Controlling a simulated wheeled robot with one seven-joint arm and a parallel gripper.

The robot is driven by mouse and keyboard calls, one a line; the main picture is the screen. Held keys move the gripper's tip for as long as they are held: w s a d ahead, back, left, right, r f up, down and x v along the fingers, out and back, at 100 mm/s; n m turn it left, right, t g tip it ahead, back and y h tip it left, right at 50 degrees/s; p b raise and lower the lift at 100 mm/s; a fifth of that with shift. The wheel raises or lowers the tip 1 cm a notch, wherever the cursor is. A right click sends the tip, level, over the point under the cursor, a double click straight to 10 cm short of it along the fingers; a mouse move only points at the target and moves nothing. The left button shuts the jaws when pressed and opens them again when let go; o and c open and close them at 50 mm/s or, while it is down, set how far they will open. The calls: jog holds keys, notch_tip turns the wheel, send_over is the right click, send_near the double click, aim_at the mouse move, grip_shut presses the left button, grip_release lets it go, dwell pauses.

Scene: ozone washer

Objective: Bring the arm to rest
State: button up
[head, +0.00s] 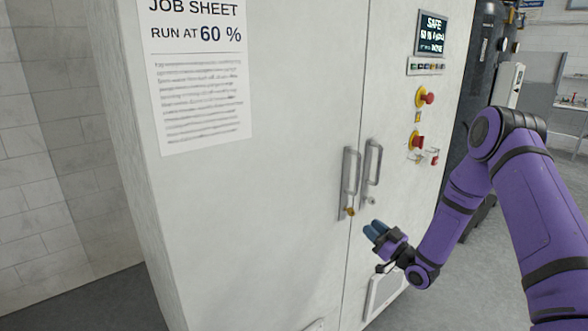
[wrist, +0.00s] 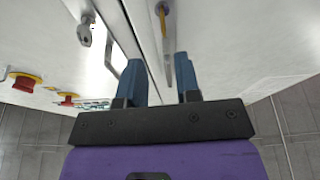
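My purple arm reaches in from the right in the head view. My gripper (head: 374,231) is in front of the cabinet's right door, just below and right of the two door handles. In the wrist view my gripper (wrist: 160,72) has its two blue fingers apart with nothing held between them. The left door handle (head: 349,172) and right door handle (head: 371,162) stand upright at the door seam. A brass-coloured piece (head: 350,211) sits under the left handle and also shows in the wrist view (wrist: 163,10). I cannot tell whether the fingers touch the door.
The pale cabinet (head: 290,110) fills the middle, its doors apparently closed. A job sheet (head: 200,80) reads "RUN AT 60 %". A display (head: 431,34) reads "SAFE". Red buttons (head: 427,97) (head: 416,140) project from the right door. Floor right of the cabinet is partly hidden by my arm.

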notch_tip(320, 180, up, 9)
jog(key=w+g+h, duration=0.2)
jog(key=h, duration=0.1)
jog(key=s+d+r+m+g+h, duration=0.1)
jog(key=s+d+r+g+h, duration=0.1)
jog(key=s+r+h, duration=0.45)
jog(key=s+d+r+m+g+h, duration=0.1)
jog(key=s+r+m+h, duration=0.15)
jog(key=r, duration=0.75)
jog(key=s+r+m+g, duration=0.2)
jog(key=s+g, duration=0.1)
jog(key=s, duration=1.4)
jog(key=s+a+r+m+g, duration=0.1)
jog(key=s+r+m+g, duration=0.1)
jog(key=s, duration=1.6)
jog(key=shift+s+a+r+g+h, duration=0.2)
jog(key=shift+r+g+h, duration=0.1)
jog(key=shift+r+g, duration=0.7)
jog(key=shift+f+m, duration=0.15)
jog(key=shift+m, duration=0.1)
